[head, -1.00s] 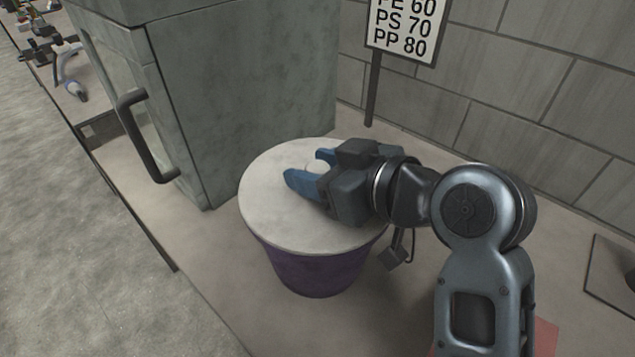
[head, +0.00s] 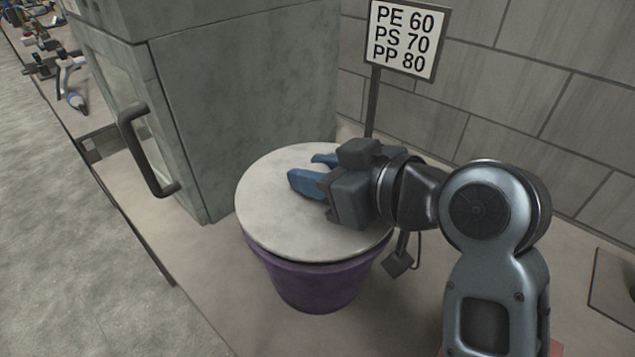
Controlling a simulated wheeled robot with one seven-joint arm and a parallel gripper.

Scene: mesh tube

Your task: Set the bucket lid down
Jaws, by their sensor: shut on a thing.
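The bucket lid (head: 275,215) is a pale round disc over the purple bucket (head: 315,287), which stands on the counter. A dark line and more of the purple rim show under the lid's front edge. I cannot tell whether the lid rests on the rim or is just above it. My gripper (head: 306,171) reaches in from the right over the lid, its blue fingers near the lid's middle. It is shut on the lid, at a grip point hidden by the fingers.
A grey cabinet (head: 240,90) with a dark door handle (head: 145,150) stands close behind and left of the bucket. A sign (head: 405,38) on a post stands behind. A small dark tag (head: 398,262) hangs beside the bucket. Counter to the front left is bare.

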